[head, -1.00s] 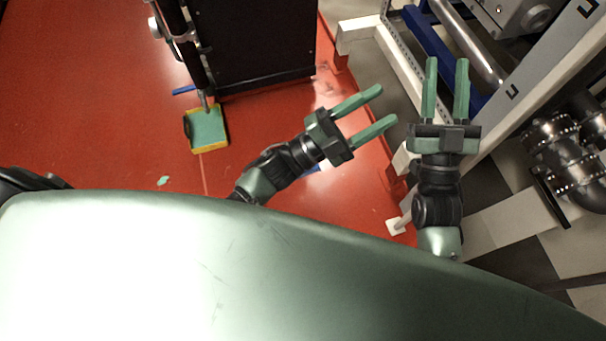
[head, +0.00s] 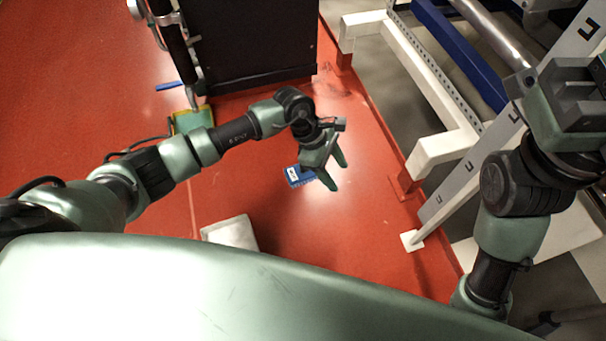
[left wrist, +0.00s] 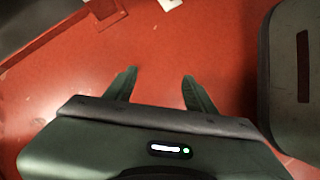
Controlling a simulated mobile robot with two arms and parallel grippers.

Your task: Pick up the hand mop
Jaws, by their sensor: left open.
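No thing is clearly a hand mop. A small blue object (head: 299,176) with a white label and a bristly edge lies on the red floor. A green and yellow flat-headed tool (head: 193,121) stands at the black cabinet's corner, partly hidden by my left arm.
A black cabinet (head: 255,40) stands at the back. A white rack frame (head: 435,95) with a blue beam (head: 460,55) bounds the right side. A pale block (head: 231,232) lies near my body. The red floor between is mostly clear.

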